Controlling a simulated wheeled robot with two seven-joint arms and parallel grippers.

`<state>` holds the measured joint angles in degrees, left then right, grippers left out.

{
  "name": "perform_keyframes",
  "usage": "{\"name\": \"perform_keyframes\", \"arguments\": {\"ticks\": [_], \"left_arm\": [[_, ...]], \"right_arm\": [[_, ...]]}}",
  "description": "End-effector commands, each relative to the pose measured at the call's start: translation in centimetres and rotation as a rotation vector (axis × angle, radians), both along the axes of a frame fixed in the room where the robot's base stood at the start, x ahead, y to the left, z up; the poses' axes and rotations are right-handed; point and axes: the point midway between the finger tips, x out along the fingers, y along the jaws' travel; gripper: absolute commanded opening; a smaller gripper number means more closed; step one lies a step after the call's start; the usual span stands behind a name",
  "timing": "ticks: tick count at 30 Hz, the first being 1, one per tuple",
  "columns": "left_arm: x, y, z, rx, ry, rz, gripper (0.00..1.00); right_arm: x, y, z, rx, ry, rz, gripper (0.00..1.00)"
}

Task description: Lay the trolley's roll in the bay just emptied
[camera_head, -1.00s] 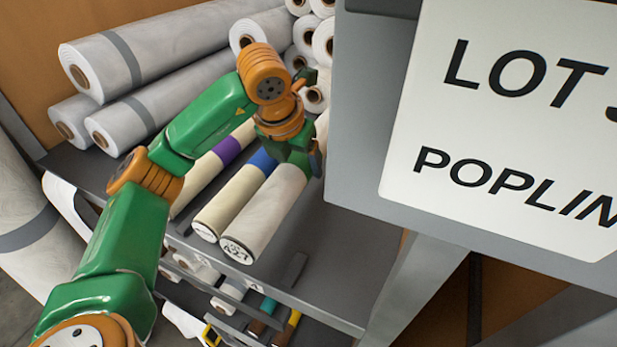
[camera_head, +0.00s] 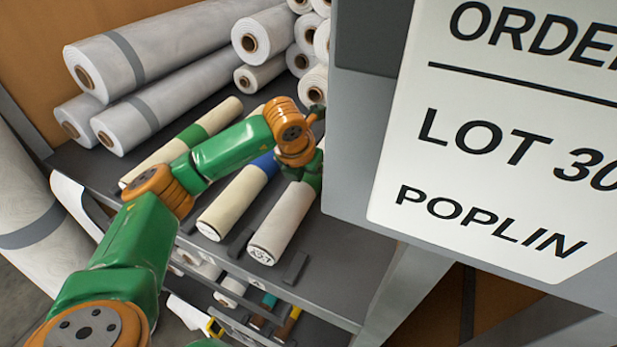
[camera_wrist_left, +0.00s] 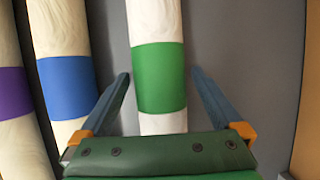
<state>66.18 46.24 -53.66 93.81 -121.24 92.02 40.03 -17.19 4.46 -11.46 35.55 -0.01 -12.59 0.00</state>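A cream roll with a printed end (camera_head: 285,218) lies at the right of the row on the grey rack shelf (camera_head: 335,270), between two dark divider strips. In the left wrist view this roll has a green band (camera_wrist_left: 159,78). My left gripper (camera_wrist_left: 161,76) is open over it, one finger on each side, with a gap at both sides. In the head view the left gripper (camera_head: 313,170) is at the roll's far part, partly hidden by its own wrist. A blue-banded roll (camera_head: 238,200) lies to its left. My right gripper is not in view.
A purple-banded roll (camera_wrist_left: 15,95) shows in the wrist view. White rolls (camera_head: 160,50) are stacked behind. A grey panel with an order sign (camera_head: 490,130) stands close at right. Lower shelves hold small rolls. Bare shelf lies right of the printed-end roll.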

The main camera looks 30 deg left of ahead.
Motion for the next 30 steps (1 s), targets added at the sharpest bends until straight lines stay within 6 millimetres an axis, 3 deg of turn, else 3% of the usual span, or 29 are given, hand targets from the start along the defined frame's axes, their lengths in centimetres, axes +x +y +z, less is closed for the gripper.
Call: {"name": "perform_keyframes", "arguments": {"ticks": [5,18,30], "left_arm": [[-0.2,0.0,0.9,0.0,-0.005,0.0,1.0],[-4.2,-0.3,10.4,0.0,-0.004,0.0,1.0],[-4.6,-0.3,11.3,0.0,0.0,0.0,1.0]], "right_arm": [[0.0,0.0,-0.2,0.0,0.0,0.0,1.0],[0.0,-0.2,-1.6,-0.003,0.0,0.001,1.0],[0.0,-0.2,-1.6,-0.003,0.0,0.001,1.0]]}}
